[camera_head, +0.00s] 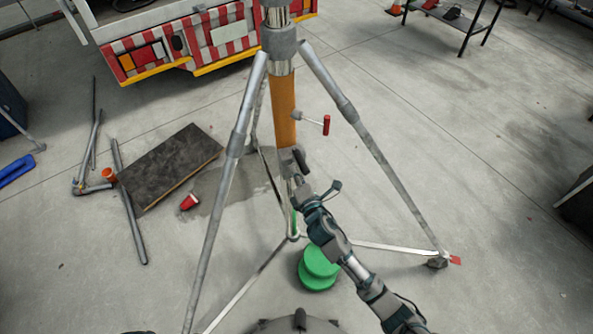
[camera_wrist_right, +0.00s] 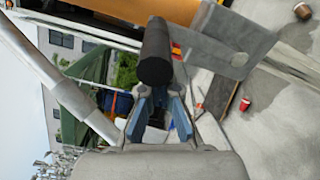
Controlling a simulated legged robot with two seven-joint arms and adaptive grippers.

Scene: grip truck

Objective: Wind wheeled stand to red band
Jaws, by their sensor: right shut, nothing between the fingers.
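The wheeled stand (camera_head: 283,110) is upright, a grey column with an orange lower section on splayed tubular legs. A small lever with a red grip (camera_head: 326,124) sticks out to its right. Lower on the column is a dark crank handle (camera_head: 301,161). It shows as a black cylinder (camera_wrist_right: 156,52) in the right wrist view, beside a grey plate. I cannot make out a red band on the column. My left gripper is not in view.
A red-and-white striped truck (camera_head: 190,40) stands behind. Green round discs (camera_head: 318,268) lie under the stand. A dark board (camera_head: 170,165), metal pipes (camera_head: 128,200) and a red cup (camera_head: 189,202) lie to the left. The floor to the right is mostly clear.

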